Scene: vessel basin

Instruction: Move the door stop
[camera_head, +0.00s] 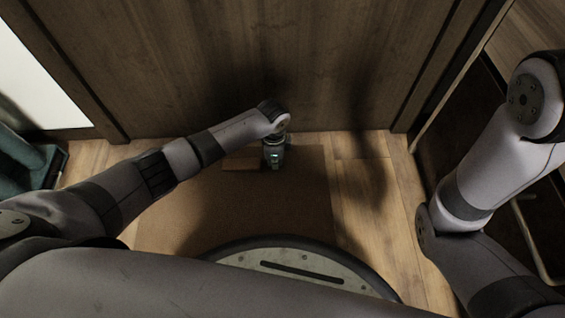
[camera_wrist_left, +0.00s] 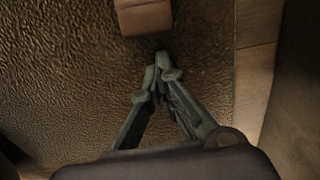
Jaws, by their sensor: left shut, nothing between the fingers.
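The door stop, a reddish-brown wooden block (camera_head: 240,164), lies on the brown mat (camera_head: 282,205) close to the foot of the wooden door (camera_head: 230,60). My left gripper (camera_head: 272,165) points down just to the right of the block. In the left wrist view the gripper's fingertips (camera_wrist_left: 161,60) are together with nothing between them. The block (camera_wrist_left: 143,17) is cut off by the top edge there, just beyond the fingertips and apart from them. My right arm shows at the right, but its gripper is out of view.
Pale wooden floor (camera_head: 355,185) shows right of the mat. A dark cabinet or shelf with a rail stands at the right. Teal items (camera_head: 22,152) lie at the far left. The mat in front of the block is clear up to my base.

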